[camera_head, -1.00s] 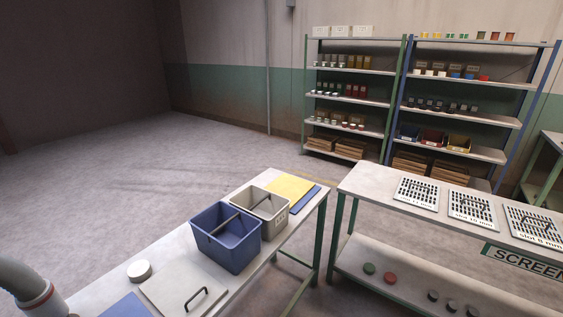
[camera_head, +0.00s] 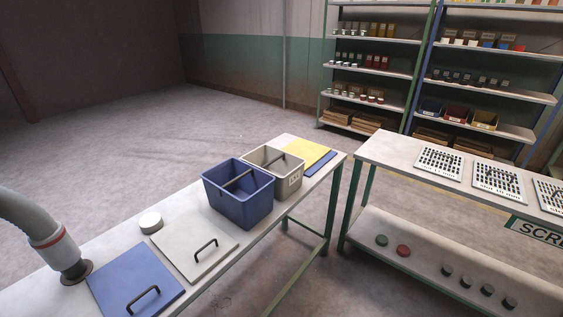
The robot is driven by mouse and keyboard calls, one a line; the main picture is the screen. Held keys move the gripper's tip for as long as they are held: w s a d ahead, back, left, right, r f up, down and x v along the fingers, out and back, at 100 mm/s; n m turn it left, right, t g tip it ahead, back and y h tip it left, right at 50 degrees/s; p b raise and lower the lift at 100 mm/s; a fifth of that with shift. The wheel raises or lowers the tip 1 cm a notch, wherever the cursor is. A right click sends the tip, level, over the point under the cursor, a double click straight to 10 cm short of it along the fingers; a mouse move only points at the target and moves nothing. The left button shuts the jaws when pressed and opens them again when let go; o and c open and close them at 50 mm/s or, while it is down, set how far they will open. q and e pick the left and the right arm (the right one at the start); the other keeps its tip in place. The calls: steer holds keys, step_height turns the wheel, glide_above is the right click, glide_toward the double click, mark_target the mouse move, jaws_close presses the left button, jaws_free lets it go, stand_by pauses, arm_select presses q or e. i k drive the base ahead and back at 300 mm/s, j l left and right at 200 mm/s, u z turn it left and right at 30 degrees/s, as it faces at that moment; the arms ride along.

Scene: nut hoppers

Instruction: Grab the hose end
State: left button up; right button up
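A thick grey hose (camera_head: 32,222) with a red band comes in from the left edge. Its end (camera_head: 70,267) points down at the left part of the near table (camera_head: 232,254) and meets a dark round ring there. I cannot tell whether the end sits in the ring or just on it. Neither of my grippers is in view.
On the near table are a blue lid (camera_head: 132,281), a grey lid (camera_head: 194,243), a white round cap (camera_head: 150,222), a blue bin (camera_head: 238,193), a grey bin (camera_head: 274,170) and a yellow sheet (camera_head: 299,153). A second table (camera_head: 394,155) with perforated trays stands right. Shelves stand behind.

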mark_target(59, 250)
steer(key=u, duration=1.8)
steer(key=l+z, duration=0.3)
steer(key=l, duration=0.25)
steer(key=i+l+z, duration=0.1)
steer(key=l+z, duration=0.2)
steer(key=l, duration=0.2)
